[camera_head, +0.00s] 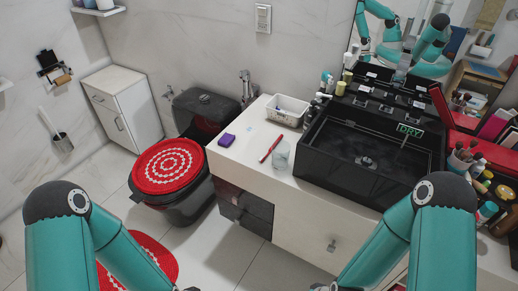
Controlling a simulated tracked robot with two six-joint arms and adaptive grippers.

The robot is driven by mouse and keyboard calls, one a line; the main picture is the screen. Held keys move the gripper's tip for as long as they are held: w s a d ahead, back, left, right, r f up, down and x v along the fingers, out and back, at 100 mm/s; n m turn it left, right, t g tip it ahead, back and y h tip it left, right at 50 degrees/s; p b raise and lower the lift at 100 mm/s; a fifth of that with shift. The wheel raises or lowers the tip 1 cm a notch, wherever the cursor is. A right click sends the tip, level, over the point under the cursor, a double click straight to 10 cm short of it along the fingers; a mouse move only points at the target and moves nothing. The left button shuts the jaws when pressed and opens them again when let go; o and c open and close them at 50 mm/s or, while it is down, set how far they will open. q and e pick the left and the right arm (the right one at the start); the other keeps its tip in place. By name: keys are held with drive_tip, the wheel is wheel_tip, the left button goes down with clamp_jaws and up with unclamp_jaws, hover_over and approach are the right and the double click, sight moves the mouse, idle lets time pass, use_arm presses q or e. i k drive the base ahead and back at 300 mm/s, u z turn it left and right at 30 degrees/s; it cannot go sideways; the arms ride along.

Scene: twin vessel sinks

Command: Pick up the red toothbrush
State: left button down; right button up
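The red toothbrush (269,150) lies at a slant on the white countertop (240,152), left of the black sink. A clear glass (280,158) stands close to its right; I cannot tell whether they touch. My two teal arms reach in from the bottom left and bottom right. Both slope down toward the bottom middle, where only small grey parts show at the frame edge. My grippers are out of view below that edge, and nothing of mine is near the toothbrush.
A black sink (310,166) stands right of the toothbrush. A purple sponge (227,140) lies to its left, and a white basket (287,108) with items stands behind. Bottles line the back. A brush-filled holder (459,165) and jars crowd the right. The counter's front-left area is clear.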

sight(261, 160)
drive_tip(key=u, duration=0.15)
drive_tip(key=i, duration=1)
drive_tip(key=z, duration=0.1)
